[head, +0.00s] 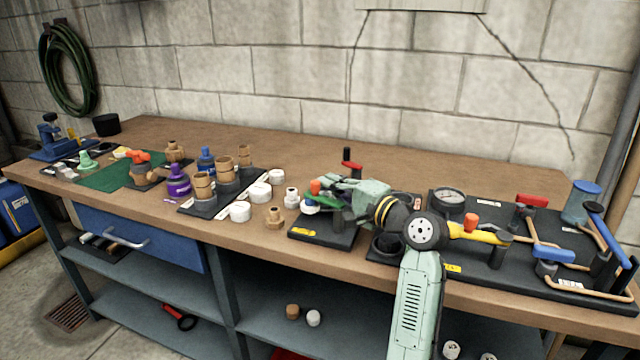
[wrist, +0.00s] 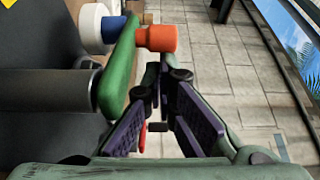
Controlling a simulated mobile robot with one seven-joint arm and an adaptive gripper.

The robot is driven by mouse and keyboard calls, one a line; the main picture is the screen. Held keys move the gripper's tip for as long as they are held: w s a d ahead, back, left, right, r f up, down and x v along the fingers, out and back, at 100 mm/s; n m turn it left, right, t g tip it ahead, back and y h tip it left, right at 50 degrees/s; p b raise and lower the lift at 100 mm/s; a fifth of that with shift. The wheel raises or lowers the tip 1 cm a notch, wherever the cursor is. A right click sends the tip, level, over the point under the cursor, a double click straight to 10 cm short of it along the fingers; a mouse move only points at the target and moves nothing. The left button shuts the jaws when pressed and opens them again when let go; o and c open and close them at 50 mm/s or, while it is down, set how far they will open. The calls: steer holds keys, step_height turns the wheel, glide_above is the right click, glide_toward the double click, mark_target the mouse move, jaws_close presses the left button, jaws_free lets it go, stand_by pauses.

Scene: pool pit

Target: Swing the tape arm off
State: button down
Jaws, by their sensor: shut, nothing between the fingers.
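A green arm (wrist: 120,68) with an orange knob (wrist: 156,38) on its end shows in the wrist view, left of my gripper (wrist: 163,78). A white and blue round part (wrist: 93,28) sits beyond the arm. My gripper's dark fingers converge at the tips with nothing visible between them. The tips are just below the knob in that picture; whether they touch the arm I cannot tell. In the head view my gripper (head: 328,186) is beside the orange knob (head: 315,187), over a black base (head: 322,238). My gripper and forearm partly cover the green arm there.
A red-handled part (head: 352,165) stands just behind my gripper. Brown and white fittings (head: 274,217) lie to the left. A black board (head: 500,262) with a gauge, yellow lever and pipes fills the right. The bench top (head: 420,178) behind is mostly clear.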

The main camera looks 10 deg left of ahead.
steer(key=shift+s+a+f+n+g+y, duration=0.2)
steer(key=shift+a+g, duration=0.1)
steer(key=shift+a, duration=0.1)
steer(key=shift+s+a+f+n+g+y, duration=0.1)
steer(key=shift+a+n+g, duration=0.1)
steer(key=shift+a+g, duration=0.15)
stand_by(0.8)
steer(key=shift+s+d+f, duration=0.1)
steer(key=shift+s+d, duration=0.2)
steer(key=shift+d, duration=0.2)
steer(key=v, duration=1.1)
steer(key=shift+d+r+t, duration=0.25)
steer(key=shift+d+t, duration=0.1)
